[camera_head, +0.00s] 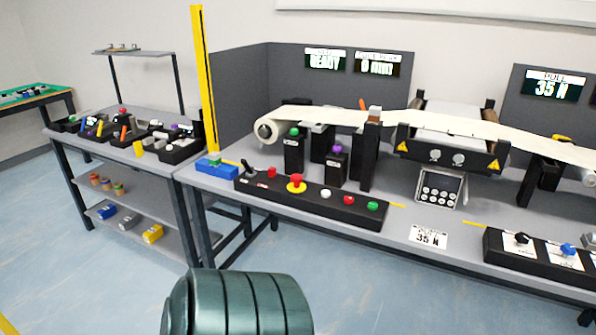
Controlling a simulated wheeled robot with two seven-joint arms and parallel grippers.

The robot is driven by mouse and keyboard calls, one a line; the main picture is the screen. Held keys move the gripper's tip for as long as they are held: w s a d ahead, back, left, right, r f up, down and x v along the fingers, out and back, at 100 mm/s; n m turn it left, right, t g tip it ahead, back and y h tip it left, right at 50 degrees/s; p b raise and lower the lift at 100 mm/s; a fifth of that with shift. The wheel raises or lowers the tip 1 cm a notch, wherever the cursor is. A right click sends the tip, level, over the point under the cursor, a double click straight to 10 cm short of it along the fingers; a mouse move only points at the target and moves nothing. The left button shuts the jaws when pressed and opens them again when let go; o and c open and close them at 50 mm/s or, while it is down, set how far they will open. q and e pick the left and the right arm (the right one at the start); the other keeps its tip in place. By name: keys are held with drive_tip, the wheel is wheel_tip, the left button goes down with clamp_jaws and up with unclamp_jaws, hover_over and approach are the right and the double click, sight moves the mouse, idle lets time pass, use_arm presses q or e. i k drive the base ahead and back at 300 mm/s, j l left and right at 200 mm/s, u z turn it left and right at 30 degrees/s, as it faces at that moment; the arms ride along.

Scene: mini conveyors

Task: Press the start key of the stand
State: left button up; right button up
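The stand is a grey bench (290,215) with a long black control box (262,190) along its front edge. The box has a joystick (247,165), a red button (271,172), a red mushroom knob on a yellow base (296,181), a white button (326,194), a second red button (348,199) and a green button (373,206) at its right end. The key labels are too small to read, so I cannot tell by text which is the start key. Neither gripper is in view.
A white web (410,130) runs over rollers behind the box. A left display (325,60) seems to read "READY", another (377,65) "0 mm". A side table (130,165) stands left.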

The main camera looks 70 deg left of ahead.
sight(371, 206)
drive_tip(key=u, duration=2.3)
